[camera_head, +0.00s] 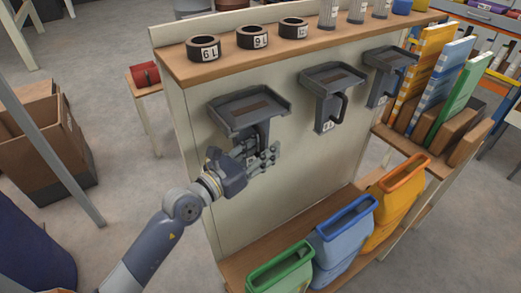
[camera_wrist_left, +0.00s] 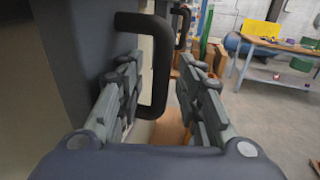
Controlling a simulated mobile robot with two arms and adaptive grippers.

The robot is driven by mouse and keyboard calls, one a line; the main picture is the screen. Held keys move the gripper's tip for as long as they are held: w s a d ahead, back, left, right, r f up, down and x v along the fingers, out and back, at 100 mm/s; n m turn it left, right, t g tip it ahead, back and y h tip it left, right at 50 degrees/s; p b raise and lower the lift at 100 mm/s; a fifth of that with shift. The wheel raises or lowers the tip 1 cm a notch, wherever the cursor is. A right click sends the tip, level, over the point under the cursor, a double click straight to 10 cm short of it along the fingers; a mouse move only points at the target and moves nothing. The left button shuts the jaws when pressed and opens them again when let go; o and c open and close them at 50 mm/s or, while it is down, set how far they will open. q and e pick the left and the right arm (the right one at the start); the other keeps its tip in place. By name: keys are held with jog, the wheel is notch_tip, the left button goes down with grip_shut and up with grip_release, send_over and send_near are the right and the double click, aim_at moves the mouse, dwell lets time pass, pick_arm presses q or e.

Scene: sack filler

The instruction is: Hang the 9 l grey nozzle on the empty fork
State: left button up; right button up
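Three dark grey tray-topped pieces with loop handles hang on the pale panel: a left one (camera_head: 248,108), a middle one (camera_head: 332,78) and a right one (camera_head: 390,60). The small labels on them are too small to read surely, so I cannot tell which is the 9 l nozzle. No empty fork is clearly visible. My left gripper (camera_head: 266,158) is just below the left piece's tray, in front of its lower part. In the left wrist view, its fingers (camera_wrist_left: 165,98) are apart, with a dark loop handle (camera_wrist_left: 162,65) between them. My right gripper is out of view.
Dark rings marked 6 L (camera_head: 203,48) and 9 L (camera_head: 252,37) stand on the wooden top shelf (camera_head: 350,36). Green (camera_head: 282,272), blue (camera_head: 343,240) and yellow (camera_head: 393,205) sacks stand below the panel. Cardboard boxes (camera_head: 40,150) are at left, with open floor nearby.

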pick_arm(q)
jog(key=shift+r, duration=0.25)
jog(key=b+v, duration=0.3)
jog(key=v, duration=0.9)
jog(key=shift+f, duration=0.1)
